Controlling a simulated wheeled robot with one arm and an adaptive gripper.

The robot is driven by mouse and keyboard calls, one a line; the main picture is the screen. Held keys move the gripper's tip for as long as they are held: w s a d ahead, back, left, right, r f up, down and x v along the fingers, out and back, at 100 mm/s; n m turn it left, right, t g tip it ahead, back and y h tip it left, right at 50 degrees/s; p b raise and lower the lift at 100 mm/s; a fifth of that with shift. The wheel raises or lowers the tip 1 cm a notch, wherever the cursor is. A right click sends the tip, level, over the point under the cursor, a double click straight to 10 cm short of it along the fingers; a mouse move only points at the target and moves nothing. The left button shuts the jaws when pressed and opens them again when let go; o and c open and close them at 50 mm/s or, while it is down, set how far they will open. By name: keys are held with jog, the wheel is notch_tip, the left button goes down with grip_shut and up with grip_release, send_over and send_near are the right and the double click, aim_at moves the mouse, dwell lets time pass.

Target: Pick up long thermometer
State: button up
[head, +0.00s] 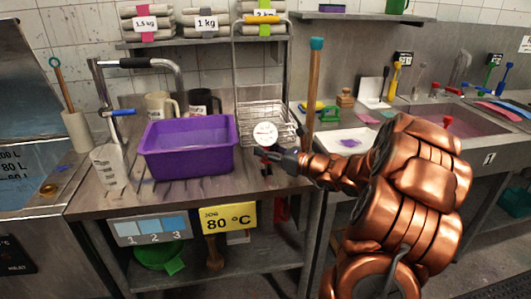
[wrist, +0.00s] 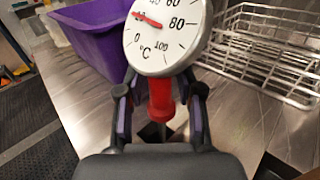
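The long thermometer has a round white dial (wrist: 165,30) marked in °C, with a red needle and a red neck (wrist: 161,100) below it. In the head view its dial (head: 265,133) shows in front of the wire basket, just right of the purple tub. My gripper (wrist: 160,88) has its two dark fingers on either side of the red neck, with a visible gap on both sides. The fingertips are partly hidden behind the dial. In the head view my gripper (head: 277,154) is low over the steel counter, beside the dial. The thermometer's lower stem is mostly hidden.
The purple tub (head: 188,164) stands left of my gripper, and the wire basket (head: 263,113) close behind it. A wooden stick with a blue top (head: 313,85) rises on the right. A clear measuring jug (head: 109,167) stands at the counter's left.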

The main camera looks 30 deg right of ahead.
grip_shut()
jog(key=shift+r, duration=0.1)
